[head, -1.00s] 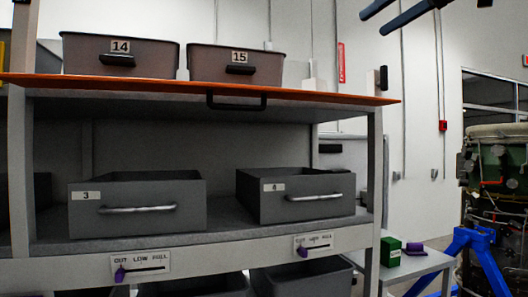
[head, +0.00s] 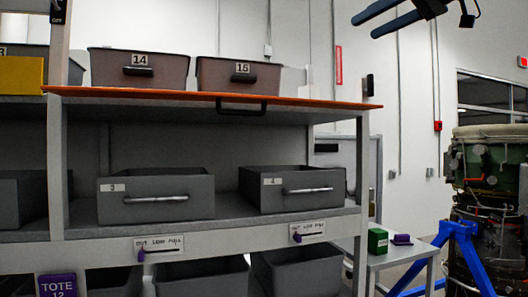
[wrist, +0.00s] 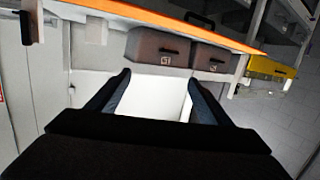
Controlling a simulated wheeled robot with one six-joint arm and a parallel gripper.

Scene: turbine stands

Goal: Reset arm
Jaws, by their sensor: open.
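My gripper (head: 376,14) shows at the top right of the head view, raised in front of the white wall, with its two dark fingers pointing left. In the wrist view my gripper (wrist: 160,88) has its two fingers spread wide, with only a pale surface between them. It is open and empty. It touches nothing that I can see. Most of the arm behind it is outside the head view.
A grey shelf with an orange-edged top (head: 210,98) holds bins 14 (head: 138,70) and 15 (head: 238,74). Drawers 3 (head: 155,196) and 4 (head: 292,189) sit below. A small table with a green box (head: 378,240) and a turbine on a blue stand (head: 462,250) are at right.

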